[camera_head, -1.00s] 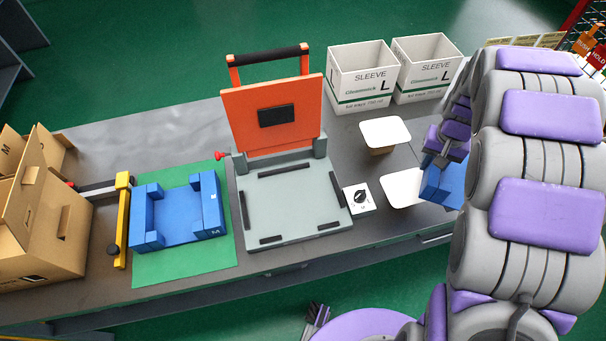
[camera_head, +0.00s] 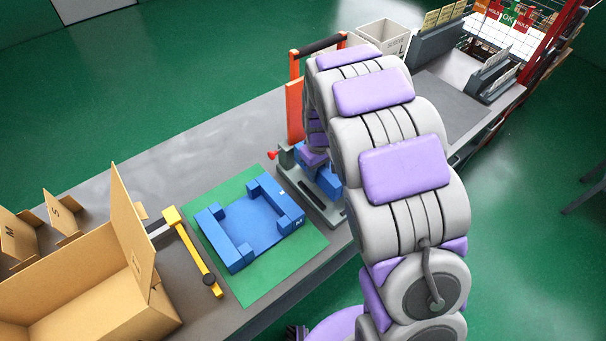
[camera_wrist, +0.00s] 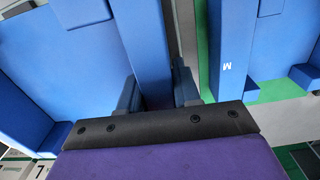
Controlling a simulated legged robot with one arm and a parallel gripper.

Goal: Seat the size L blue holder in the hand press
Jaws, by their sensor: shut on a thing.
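My gripper (camera_wrist: 155,90) is shut on one wall of a blue holder (camera_wrist: 70,60), which fills the left of the wrist view. In the head view this holder (camera_head: 328,182) is at the hand press, mostly hidden behind my arm; I cannot tell whether it touches the bed. The hand press has an upright orange lid (camera_head: 294,112) and a grey base (camera_head: 295,180). No size letter is readable on the held holder. Another blue holder, marked M (camera_head: 240,256), lies on the green mat left of the press; its M-marked wall (camera_wrist: 233,45) shows in the wrist view.
The green mat (camera_head: 305,252) borders the press. A yellow bar (camera_head: 196,255) stands left of it, beside an open cardboard box (camera_head: 80,290). A white sleeve bin (camera_head: 385,38) is behind my arm. The bench behind the mat (camera_head: 180,165) is clear.

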